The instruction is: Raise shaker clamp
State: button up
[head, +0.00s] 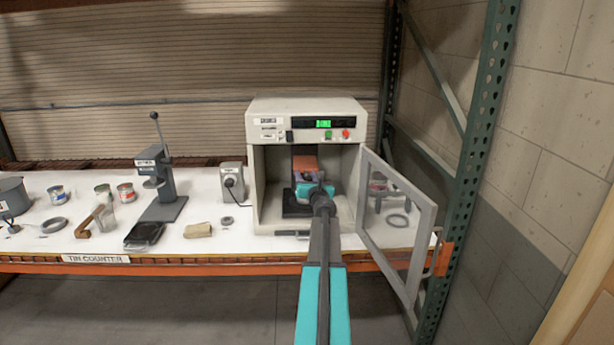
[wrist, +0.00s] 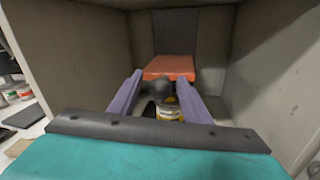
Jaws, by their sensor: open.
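The shaker (head: 306,106) is a cream cabinet with a green display and its glazed door (head: 398,220) swung open to the right. Inside, an orange clamp block (head: 305,162) sits against a dark upright back plate; it also shows in the wrist view (wrist: 169,67). My gripper (head: 309,180) reaches inside the chamber. In the wrist view its two purple fingers (wrist: 161,80) are apart, with a rounded dark knob (wrist: 164,90) between or just beyond them. I cannot tell whether they touch it. A tin with a yellow and white label (wrist: 169,111) shows below, partly hidden by my gripper.
Chamber walls stand close on both sides of my gripper. The counter (head: 103,238) holds a lever press (head: 163,180), a grey box with a dial (head: 232,182), several tins and a tan block (head: 198,230). A green rack post (head: 470,160) stands right of the door.

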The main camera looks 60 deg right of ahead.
jog(key=b+v, duration=0.3)
jog(key=v, duration=1)
jog(key=shift+a, duration=0.2)
jog(key=shift+s, duration=0.1)
dwell(0.6)
